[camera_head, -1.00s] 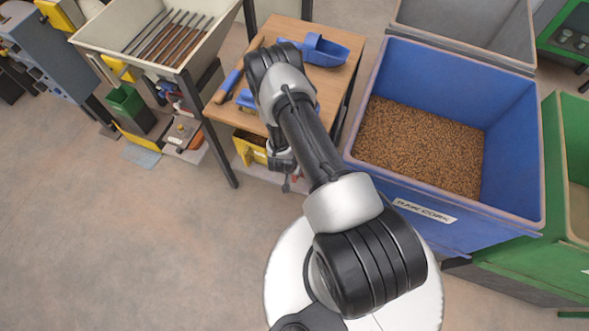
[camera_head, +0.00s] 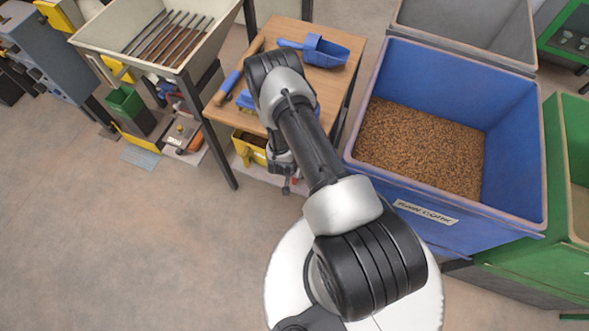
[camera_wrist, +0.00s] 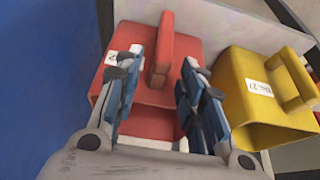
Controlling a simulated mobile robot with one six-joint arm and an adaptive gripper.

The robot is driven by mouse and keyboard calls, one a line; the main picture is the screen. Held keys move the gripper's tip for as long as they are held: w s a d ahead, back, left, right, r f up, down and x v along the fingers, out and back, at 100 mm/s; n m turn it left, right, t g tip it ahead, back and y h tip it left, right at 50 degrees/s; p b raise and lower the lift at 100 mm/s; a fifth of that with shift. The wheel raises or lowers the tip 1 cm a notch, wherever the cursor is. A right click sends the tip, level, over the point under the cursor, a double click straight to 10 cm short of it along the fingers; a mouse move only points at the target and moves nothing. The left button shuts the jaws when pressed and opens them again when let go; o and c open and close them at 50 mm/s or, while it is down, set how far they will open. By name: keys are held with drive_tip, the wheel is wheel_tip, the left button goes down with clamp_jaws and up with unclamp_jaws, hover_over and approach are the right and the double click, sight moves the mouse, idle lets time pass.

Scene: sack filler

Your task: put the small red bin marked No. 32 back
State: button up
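A red bin (camera_wrist: 187,50) fills the middle of the wrist view, with a raised red handle (camera_wrist: 162,55) and a white label (camera_wrist: 112,60) on which only part of a number, seemingly ending in 2, shows. My gripper (camera_wrist: 161,78) is open, its two blue-and-grey fingers apart over the bin, one on each side of the handle in the picture. I see no contact; how deep the handle sits between them I cannot tell. In the head view my gripper (camera_head: 287,184) is low beside the wooden bench, and my arm hides most of the red bin.
A yellow bin (camera_wrist: 240,85) labelled No. 27 stands close right of the red one, also under the bench (camera_head: 228,116). A blue wall (camera_wrist: 45,70) is close on the left. The blue cork crate (camera_head: 400,55) stands right of the bench; the floor in front is clear.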

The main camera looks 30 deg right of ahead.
drive_tip(key=shift+r, duration=0.1)
drive_tip(key=shift+r+p, duration=0.3)
drive_tip(key=p+v, duration=0.3)
drive_tip(key=v, duration=0.8)
drive_tip(key=shift+s+r+p, duration=0.2)
drive_tip(key=shift+p, duration=0.2)
drive_tip(key=shift+a, duration=0.15)
